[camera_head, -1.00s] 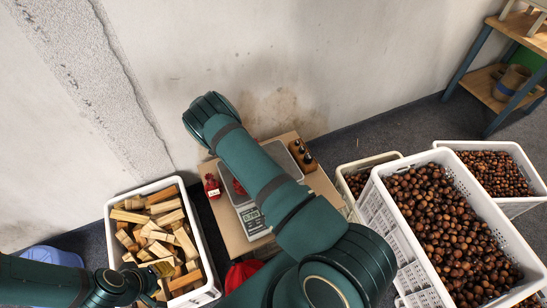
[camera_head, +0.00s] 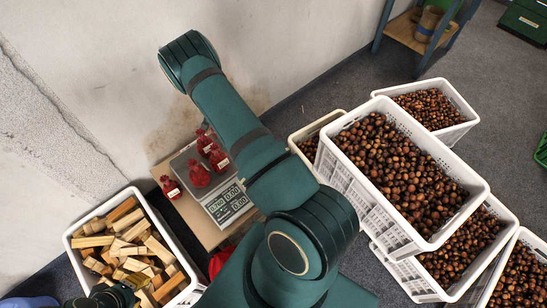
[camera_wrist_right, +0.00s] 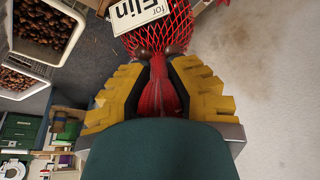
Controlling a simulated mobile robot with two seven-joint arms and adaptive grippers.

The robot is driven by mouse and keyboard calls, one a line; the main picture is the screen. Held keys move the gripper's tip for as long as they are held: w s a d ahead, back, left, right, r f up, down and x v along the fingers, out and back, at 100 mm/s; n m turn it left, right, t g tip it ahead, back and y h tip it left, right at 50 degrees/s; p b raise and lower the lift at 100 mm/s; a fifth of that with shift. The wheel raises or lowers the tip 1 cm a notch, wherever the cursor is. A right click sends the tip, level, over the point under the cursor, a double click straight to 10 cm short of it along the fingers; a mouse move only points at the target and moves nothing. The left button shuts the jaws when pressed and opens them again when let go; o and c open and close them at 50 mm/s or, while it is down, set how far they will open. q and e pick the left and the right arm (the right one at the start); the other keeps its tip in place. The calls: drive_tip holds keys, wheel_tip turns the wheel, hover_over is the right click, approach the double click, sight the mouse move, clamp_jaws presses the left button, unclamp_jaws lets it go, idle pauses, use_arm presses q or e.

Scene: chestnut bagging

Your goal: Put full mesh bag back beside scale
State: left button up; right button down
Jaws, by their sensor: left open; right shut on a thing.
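In the right wrist view, my right gripper (camera_wrist_right: 157,88) is shut on the gathered neck of a red mesh bag (camera_wrist_right: 180,28). The bag has a white label reading "for Elin" and brown chestnuts show near its neck. In the head view, my right arm hides this gripper. The scale (camera_head: 228,205) stands on a wooden board, its display lit. Several red bags show on or at its plate, one of them toward the front (camera_head: 198,175); another red bag (camera_head: 170,187) is beside its left edge. My left gripper (camera_head: 118,297) is open, mostly cut off at the bottom edge.
A white crate of wood blocks (camera_head: 78,243) stands left of the board (camera_head: 193,218). White crates of chestnuts (camera_head: 352,187) stand at the right. The wall is close behind the scale. Red cloth (camera_head: 220,262) lies by the board's front, partly behind my arm.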

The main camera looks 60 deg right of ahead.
drive_tip(key=s+d+f+m+g+b, duration=0.1)
drive_tip(key=s+d+f+m+b, duration=0.2)
drive_tip(key=s+d+f, duration=1.2)
wheel_tip(320, 180, down, 9)
drive_tip(key=s+b, duration=0.1)
drive_tip(key=b, duration=0.1)
drive_tip(key=shift+d+f+h, duration=0.15)
drive_tip(key=shift+d+h, duration=0.1)
drive_tip(key=shift+h, duration=0.05)
drive_tip(key=shift+s, duration=0.1)
drive_tip(key=shift+f, duration=0.15)
drive_tip(key=c, duration=1.2)
unclamp_jaws()
drive_tip(key=shift+o, duration=1)
